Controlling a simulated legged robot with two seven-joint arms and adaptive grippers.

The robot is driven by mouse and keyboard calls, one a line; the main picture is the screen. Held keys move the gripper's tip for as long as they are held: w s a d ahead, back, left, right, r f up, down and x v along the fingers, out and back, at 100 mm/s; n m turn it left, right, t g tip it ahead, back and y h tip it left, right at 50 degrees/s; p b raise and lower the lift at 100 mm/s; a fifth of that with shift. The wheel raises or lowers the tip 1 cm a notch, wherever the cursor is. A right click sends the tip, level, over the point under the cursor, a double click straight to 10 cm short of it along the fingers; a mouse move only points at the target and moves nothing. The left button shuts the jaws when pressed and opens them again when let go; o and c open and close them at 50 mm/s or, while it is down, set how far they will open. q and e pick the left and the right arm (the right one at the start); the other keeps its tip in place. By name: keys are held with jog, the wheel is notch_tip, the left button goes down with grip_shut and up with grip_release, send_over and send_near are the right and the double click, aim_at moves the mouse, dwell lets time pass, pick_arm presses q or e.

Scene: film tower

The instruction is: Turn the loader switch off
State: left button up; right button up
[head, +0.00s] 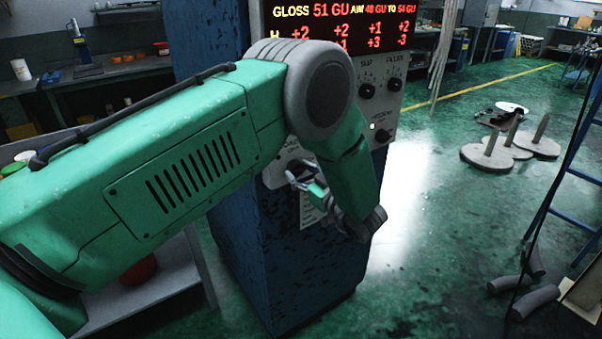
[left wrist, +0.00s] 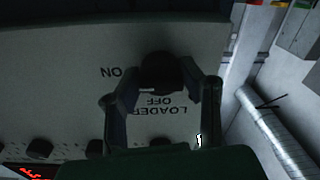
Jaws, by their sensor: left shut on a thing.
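The loader switch is a dark round knob (left wrist: 162,70) on a pale panel (left wrist: 60,85) in the left wrist view, where the lettering is upside down. "ON" stands to the left of the knob, and "OFF" and "LOADER" stand below it in the picture. My left gripper (left wrist: 164,88) has one finger on each side of the knob and is shut on it. I cannot tell which way the knob points. My right gripper is not in view.
A red-lit display (head: 340,28) and other knobs (head: 366,91) are higher on the cabinet. A grey shelf unit (head: 190,275) stands at its left. Discs with posts (head: 490,152), grey tubes (head: 535,300) and a blue ladder (head: 565,190) are at right. Green floor between is clear.

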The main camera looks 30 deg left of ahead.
pick_arm(q)
jog(key=shift+d, duration=0.1)
jog(key=n+b, duration=0.2)
jog(key=n, duration=0.2)
jog(key=shift+f+n, duration=0.15)
jog(key=shift+n, duration=0.15)
jog(key=n+b, duration=0.2)
jog(key=n, duration=0.2)
jog(key=shift+h+b, duration=0.3)
jog(key=shift+b, duration=0.05)
jog(key=n+b, duration=0.3)
jog(key=n, duration=0.1)
jog(key=shift+s+f+n, duration=0.1)
jog(key=shift+f+n, duration=0.05)
jog(key=shift+n, duration=0.15)
jog(key=shift+s+d+n+t+b, duration=0.1)
jog(key=shift+n+t+b, duration=0.2)
jog(key=shift+n+b, duration=1.6)
jog(key=o, duration=1.1)
jog(key=shift+o, duration=0.2)
jog(key=shift+r, duration=0.2)
jog(key=shift+r, duration=0.1)
